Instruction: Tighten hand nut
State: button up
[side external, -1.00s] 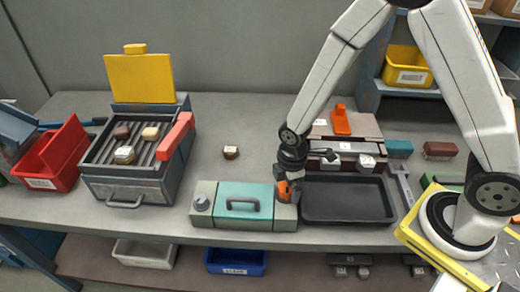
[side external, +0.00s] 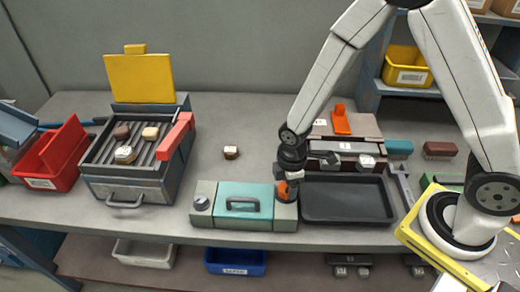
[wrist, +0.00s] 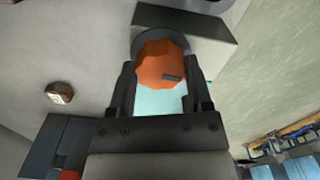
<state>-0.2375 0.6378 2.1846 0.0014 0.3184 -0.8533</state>
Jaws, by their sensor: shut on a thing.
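The orange hand nut (wrist: 160,62) has a scalloped rim and a small dark mark on its face. It sits at the right end of a teal and grey box (side external: 262,196) on the bench, and part of it shows beside my fingers in the side view (side external: 282,190). My gripper (wrist: 160,82) points down at the nut, with one finger on each side of it, and is shut on it. In the side view my fingers hide part of the nut.
A black tray (side external: 345,216) lies close to the right of the box. A grill (side external: 128,190) with a raised yellow lid and a red bin (side external: 52,168) stand at left. A small brown block (side external: 231,153) lies behind the box. The bench between grill and box is clear.

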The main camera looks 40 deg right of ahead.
jog(key=m, duration=0.3)
jog(key=shift+s+m, duration=0.1)
jog(key=shift+m, duration=0.2)
jog(key=m, duration=0.4)
jog(key=shift+a+m, duration=0.1)
jog(key=shift+m, duration=0.2)
jog(key=m, duration=0.4)
jog(key=shift+m, duration=0.3)
jog(key=m, duration=0.4)
jog(key=shift+a, duration=0.15)
jog(key=o, duration=1.3)
jog(key=shift+r, duration=0.1)
jog(key=shift+r, duration=3.8)
